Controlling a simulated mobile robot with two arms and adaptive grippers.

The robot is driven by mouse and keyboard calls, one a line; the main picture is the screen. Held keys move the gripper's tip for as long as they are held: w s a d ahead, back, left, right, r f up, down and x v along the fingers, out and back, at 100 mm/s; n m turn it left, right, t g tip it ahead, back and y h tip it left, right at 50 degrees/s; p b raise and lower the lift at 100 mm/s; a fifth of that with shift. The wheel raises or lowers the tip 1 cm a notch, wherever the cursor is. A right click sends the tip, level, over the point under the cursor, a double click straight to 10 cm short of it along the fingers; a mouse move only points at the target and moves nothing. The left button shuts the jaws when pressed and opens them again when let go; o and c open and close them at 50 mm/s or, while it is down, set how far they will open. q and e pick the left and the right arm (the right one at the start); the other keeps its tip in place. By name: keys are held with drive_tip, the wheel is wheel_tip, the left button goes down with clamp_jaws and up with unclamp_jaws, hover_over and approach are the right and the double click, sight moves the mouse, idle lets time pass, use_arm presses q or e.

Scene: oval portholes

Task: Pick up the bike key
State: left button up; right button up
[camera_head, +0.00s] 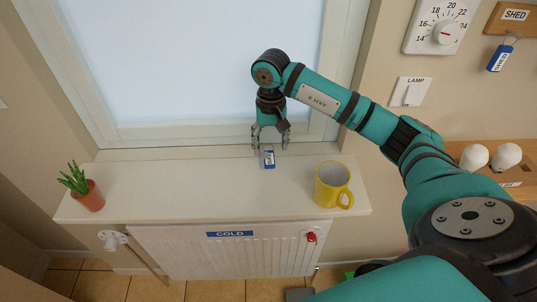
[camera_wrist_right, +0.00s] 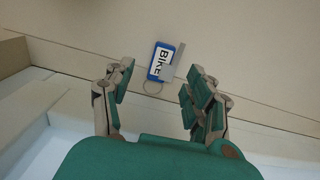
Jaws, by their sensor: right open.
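The bike key (camera_head: 269,162) lies on the white window sill (camera_head: 220,195), below the window. In the right wrist view it shows as a blue tag (camera_wrist_right: 160,62) with a white label reading BIKE, a grey key beside it and a thin ring. My right gripper (camera_head: 270,146) is open and points down at the sill around the key's ring end. In the right wrist view the fingers (camera_wrist_right: 157,83) stand apart on either side of the key, with the tag slightly beyond the tips. Nothing is held. My left gripper is not in view.
A yellow mug (camera_head: 331,186) stands on the sill to the right. A potted plant (camera_head: 88,196) stands at the left end. A radiator (camera_head: 225,255) hangs below. A SHED key (camera_head: 500,58) hangs on the right wall. The sill between plant and key is clear.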

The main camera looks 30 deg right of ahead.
sight(269, 160)
drive_tip(key=shift+f, duration=0.2)
drive_tip(key=shift+s+f+p, duration=0.1)
drive_tip(key=shift+f+p, duration=0.1)
drive_tip(key=shift+p, duration=0.15)
drive_tip(key=f+p, duration=0.1)
drive_tip(key=f, duration=0.1)
drive_tip(key=f+p, duration=0.1)
drive_tip(key=f, duration=0.1)
drive_tip(key=shift+a+f+p, duration=0.2)
drive_tip(key=shift+f+p, duration=0.05)
drive_tip(key=shift+p, duration=0.15)
drive_tip(key=shift+f, duration=0.2)
drive_tip(key=c, duration=0.8)
drive_tip(key=shift+c, duration=0.9)
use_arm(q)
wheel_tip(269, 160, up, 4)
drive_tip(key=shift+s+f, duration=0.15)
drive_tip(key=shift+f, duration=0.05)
use_arm(e)
drive_tip(key=shift+r, duration=0.15)
